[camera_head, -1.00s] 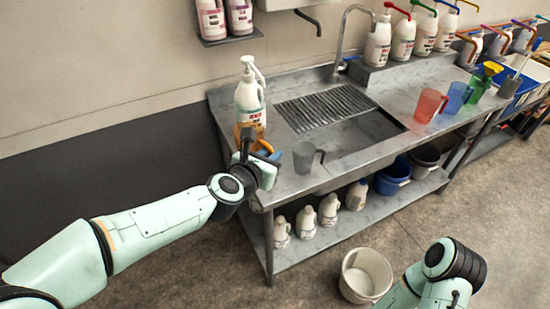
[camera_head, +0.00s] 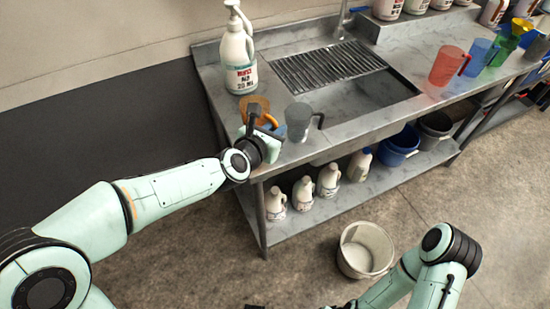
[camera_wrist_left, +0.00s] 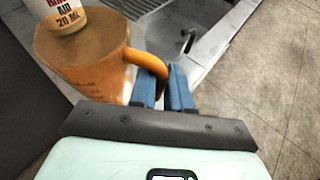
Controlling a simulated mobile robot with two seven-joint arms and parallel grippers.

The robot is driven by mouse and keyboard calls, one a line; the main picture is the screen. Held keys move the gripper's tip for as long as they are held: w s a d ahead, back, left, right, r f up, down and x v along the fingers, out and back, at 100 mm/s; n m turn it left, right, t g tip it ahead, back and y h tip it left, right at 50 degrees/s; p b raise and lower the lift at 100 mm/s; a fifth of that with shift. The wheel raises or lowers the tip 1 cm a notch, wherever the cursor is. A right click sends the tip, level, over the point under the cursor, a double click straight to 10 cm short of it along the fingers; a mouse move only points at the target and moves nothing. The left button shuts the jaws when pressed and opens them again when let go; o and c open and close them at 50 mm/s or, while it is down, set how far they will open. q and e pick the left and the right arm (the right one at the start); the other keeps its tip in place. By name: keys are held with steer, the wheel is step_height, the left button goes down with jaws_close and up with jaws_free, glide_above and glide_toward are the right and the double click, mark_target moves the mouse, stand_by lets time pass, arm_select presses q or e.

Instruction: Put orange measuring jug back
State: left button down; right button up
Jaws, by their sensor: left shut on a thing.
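The orange measuring jug (camera_head: 262,103) is at the left end of the steel sink bench, in front of a white pump bottle. It also shows in the left wrist view (camera_wrist_left: 85,65), where it looks roughly upright with its handle towards me. My left gripper (camera_head: 262,130) is shut on the jug's handle; its blue fingers (camera_wrist_left: 163,88) are at the handle in the wrist view. I cannot tell whether the jug's base touches the bench. My right arm enters at lower right; its gripper is not clearly visible.
The white pump bottle (camera_head: 238,55) stands behind the jug. A grey jug (camera_head: 298,122) stands close to its right. Red (camera_head: 447,66), blue (camera_head: 478,56) and green (camera_head: 503,48) jugs stand right of the sink (camera_head: 375,105). A white bucket (camera_head: 365,250) is on the floor.

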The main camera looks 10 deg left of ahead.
arm_select(q)
step_height(320, 180, down, 2)
steer(key=shift+w+f+b, duration=0.1)
steer(key=shift+b, duration=0.25)
steer(key=shift+f+b, duration=0.85)
steer(key=shift+f, duration=1.6)
steer(key=shift+f, duration=0.1)
steer(key=c, duration=1.1)
jaws_free()
steer(key=shift+s+a+r, duration=0.1)
steer(key=shift+s+r, duration=0.15)
steer(key=shift+s, duration=0.05)
steer(key=v, duration=1.1)
steer(key=shift+s+a+r, duration=0.1)
steer(key=shift+s, duration=0.05)
